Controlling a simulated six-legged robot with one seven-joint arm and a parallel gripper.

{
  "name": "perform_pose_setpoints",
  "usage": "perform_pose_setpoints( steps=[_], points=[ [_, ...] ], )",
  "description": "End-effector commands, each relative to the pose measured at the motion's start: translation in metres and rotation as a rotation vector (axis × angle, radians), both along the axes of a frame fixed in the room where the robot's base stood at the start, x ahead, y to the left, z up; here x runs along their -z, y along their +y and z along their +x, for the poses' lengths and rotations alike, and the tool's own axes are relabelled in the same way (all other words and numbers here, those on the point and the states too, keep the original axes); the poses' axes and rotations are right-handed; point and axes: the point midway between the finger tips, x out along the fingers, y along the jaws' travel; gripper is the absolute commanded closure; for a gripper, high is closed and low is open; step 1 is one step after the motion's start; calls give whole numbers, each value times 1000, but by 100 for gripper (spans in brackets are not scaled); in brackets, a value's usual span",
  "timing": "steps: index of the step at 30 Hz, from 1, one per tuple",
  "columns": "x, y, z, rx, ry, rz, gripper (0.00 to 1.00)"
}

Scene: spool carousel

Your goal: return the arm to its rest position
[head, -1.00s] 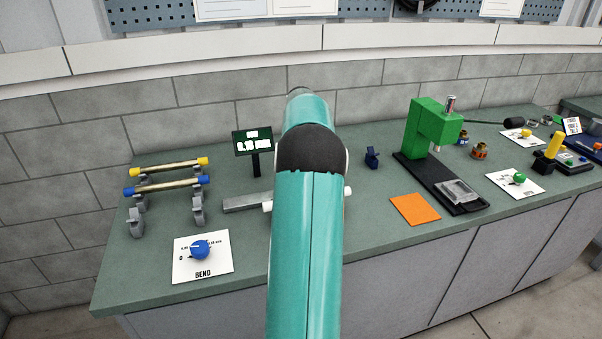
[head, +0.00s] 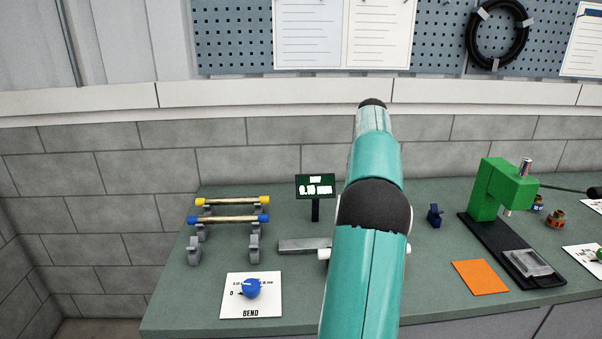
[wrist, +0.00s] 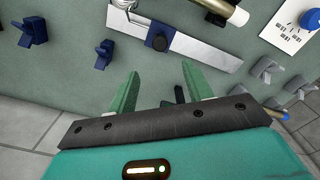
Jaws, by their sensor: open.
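My arm (head: 368,245) shows in the head view, teal with a dark joint, reaching up and forward over the bench (head: 205,310). It hides part of the bench behind it, and my gripper is not visible in that view. In the wrist view my gripper (wrist: 160,85) has two green fingers spread apart with nothing between them. I cannot tell the exact gap between the fingertips and the bench.
A rod rack (head: 195,250) and a blue BEND knob (head: 250,288) stand left of my arm, with a small display (head: 315,186) behind. A small blue clamp (head: 435,214), an orange pad (head: 480,277) and a green press (head: 498,190) stand to the right. A block wall rises behind.

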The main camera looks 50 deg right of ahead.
Motion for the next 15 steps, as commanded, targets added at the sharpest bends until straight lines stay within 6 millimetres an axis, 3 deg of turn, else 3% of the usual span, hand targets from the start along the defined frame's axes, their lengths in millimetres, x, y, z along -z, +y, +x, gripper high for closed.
perform_pose_setpoints(
  steps=[9, 11, 15],
  points=[
    [-3, 6, 6, -5, -1, -4, 50],
    [-9, 16, 16, -12, -4, -12, 50],
    [-29, 62, 54, -41, -18, -46, 50]
  ],
)
